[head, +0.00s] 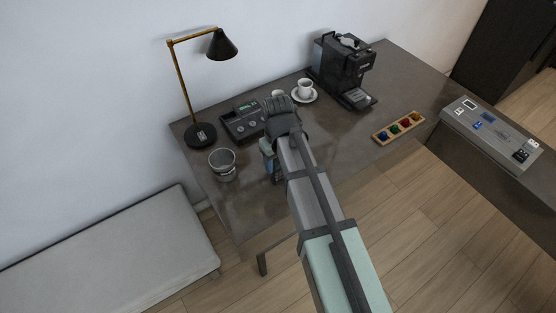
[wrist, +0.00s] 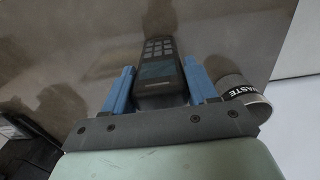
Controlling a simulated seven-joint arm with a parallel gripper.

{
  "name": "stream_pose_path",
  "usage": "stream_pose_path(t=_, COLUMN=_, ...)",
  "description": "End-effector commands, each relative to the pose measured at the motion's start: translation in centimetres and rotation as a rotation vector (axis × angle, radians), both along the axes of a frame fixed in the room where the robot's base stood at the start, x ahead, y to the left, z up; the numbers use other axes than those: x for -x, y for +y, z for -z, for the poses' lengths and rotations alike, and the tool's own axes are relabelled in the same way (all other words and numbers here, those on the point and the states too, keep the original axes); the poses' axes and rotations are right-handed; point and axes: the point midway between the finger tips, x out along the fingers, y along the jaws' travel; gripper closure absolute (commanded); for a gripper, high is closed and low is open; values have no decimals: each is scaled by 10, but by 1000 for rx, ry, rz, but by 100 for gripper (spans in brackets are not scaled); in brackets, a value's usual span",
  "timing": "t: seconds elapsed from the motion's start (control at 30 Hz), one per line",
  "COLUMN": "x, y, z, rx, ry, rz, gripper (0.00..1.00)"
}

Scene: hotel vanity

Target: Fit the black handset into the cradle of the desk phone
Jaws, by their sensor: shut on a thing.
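The black handset (wrist: 158,48) shows in the wrist view with its keypad and small screen facing the camera. My gripper (wrist: 159,74) has its two blue fingers on either side of the handset and is shut on it. In the head view my gripper (head: 269,150) is over the desk, just right of and in front of the desk phone (head: 236,128). The phone is a dark base with a small green display and round buttons. My arm hides part of it, and the handset is mostly hidden there. Whether the handset touches the desk is unclear.
A waste bin (head: 222,166) stands close left of my gripper and also shows in the wrist view (wrist: 245,96). A lamp (head: 201,135) is behind left. A cup on a saucer (head: 304,95), coffee machine (head: 344,70) and capsule tray (head: 398,127) are right. The front left desk is clear.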

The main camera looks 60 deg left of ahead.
Motion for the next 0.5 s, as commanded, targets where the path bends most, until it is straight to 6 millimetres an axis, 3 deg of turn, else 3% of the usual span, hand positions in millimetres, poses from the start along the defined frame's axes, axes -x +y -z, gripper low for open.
stream_pose_path(t=0.4, x=0, y=0, z=4, rx=-1, ry=0, rz=0, gripper=100)
stream_pose_path(t=0.43, x=0, y=0, z=4, rx=-1, ry=0, rz=0, gripper=40)
stream_pose_path(t=0.5, x=0, y=0, z=4, rx=-1, ry=0, rz=0, gripper=33)
